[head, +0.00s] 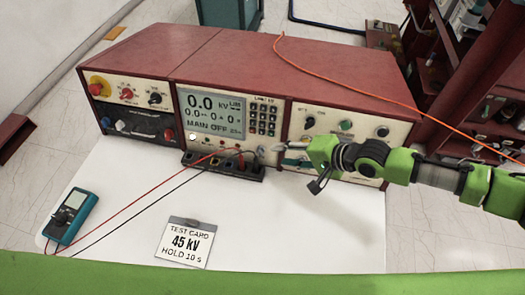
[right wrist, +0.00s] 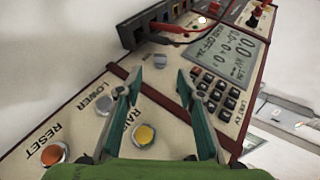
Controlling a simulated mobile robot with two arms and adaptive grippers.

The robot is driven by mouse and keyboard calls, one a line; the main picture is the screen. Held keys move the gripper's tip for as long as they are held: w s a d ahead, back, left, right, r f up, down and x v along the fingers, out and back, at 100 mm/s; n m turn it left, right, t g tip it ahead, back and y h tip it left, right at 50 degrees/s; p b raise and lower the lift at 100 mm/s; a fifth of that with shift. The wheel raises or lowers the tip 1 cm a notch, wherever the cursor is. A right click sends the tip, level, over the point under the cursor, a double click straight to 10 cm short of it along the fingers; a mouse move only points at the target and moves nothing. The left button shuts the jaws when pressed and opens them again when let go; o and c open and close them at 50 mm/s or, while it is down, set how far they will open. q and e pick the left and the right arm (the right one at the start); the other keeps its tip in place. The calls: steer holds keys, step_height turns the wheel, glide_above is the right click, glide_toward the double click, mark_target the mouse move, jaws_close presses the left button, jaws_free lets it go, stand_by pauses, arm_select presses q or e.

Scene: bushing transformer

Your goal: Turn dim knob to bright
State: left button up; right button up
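The red-topped console (head: 240,60) stands on the white table, with a display (head: 212,110) reading "0.0 kV" and "MAIN OFF". A small grey knob (head: 261,152) shows at the lower right of the display panel. In the right wrist view a grey knob (right wrist: 160,61) sits beyond my fingertips, roughly in line with the gap between them. No label shows that marks it as the dim knob. My right gripper (right wrist: 158,80) is open and empty, apart from that knob. In the head view, the right gripper (head: 285,155) is in front of the console's lower front. My left gripper is not in view.
A terminal block (head: 222,164) with red and black leads sits against the console front. A teal meter (head: 68,216) and a test card (head: 184,242) lie on the table. Yellow (right wrist: 145,134) and orange (right wrist: 54,154) buttons are near my right fingers. An orange cable crosses the console top.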

mark_target(261, 154)
steer(key=x, duration=0.8)
steer(key=shift+a, duration=0.15)
steer(key=shift+w+a+f, duration=0.2)
steer(key=shift+a, duration=0.05)
jaws_close()
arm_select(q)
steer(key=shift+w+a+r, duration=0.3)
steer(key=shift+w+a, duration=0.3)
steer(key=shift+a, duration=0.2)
